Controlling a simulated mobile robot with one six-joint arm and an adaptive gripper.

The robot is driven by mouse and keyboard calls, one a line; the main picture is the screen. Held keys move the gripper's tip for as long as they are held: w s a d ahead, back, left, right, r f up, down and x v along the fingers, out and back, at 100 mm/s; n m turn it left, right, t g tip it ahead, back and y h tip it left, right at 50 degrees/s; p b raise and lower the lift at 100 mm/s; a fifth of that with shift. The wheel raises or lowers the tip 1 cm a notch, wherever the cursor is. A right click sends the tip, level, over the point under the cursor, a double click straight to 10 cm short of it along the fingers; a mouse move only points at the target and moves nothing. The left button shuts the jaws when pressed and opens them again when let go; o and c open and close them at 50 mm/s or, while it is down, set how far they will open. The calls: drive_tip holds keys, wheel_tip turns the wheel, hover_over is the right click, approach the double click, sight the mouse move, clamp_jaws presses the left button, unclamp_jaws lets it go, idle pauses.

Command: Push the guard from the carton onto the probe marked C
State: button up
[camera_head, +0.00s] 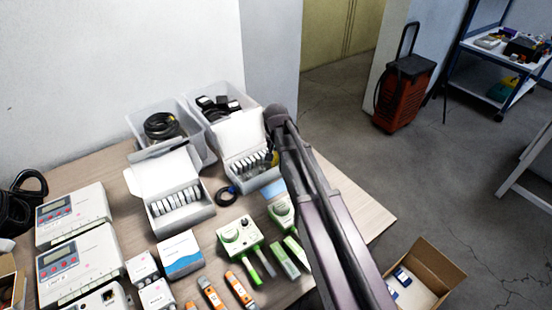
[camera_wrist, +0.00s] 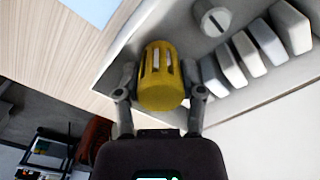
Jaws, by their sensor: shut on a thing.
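The guard (camera_wrist: 160,78) is a yellow slotted cap. My gripper (camera_wrist: 161,88) is shut on it, one finger on each side, in the wrist view. The guard is at or just above the right end of the open white carton (camera_head: 240,131); whether it still touches the carton I cannot tell. In the head view my arm hides most of the gripper, and only a bit of yellow shows beside it. Orange-and-white probes (camera_head: 239,287) lie at the table's front; their letters are too small to read surely, so I cannot tell which is C.
A second open white carton (camera_head: 184,217) holds several white pieces. Green-and-white instruments (camera_head: 239,236), a blue-and-white box (camera_head: 180,254) and grey meters (camera_head: 77,262) crowd the table (camera_head: 115,206). Grey bins (camera_head: 200,146) stand behind. A cardboard box (camera_head: 437,268) is on the floor to the right.

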sight(276, 154)
drive_tip(key=shift+r+p, duration=1.65)
drive_tip(key=shift+r, duration=0.2)
drive_tip(key=shift+r, duration=0.1)
wheel_tip(276, 154, up, 8)
drive_tip(key=p, duration=0.8)
drive_tip(key=shift+r+p, duration=0.2)
drive_tip(key=shift+p, duration=0.15)
drive_tip(key=shift+s, duration=0.1)
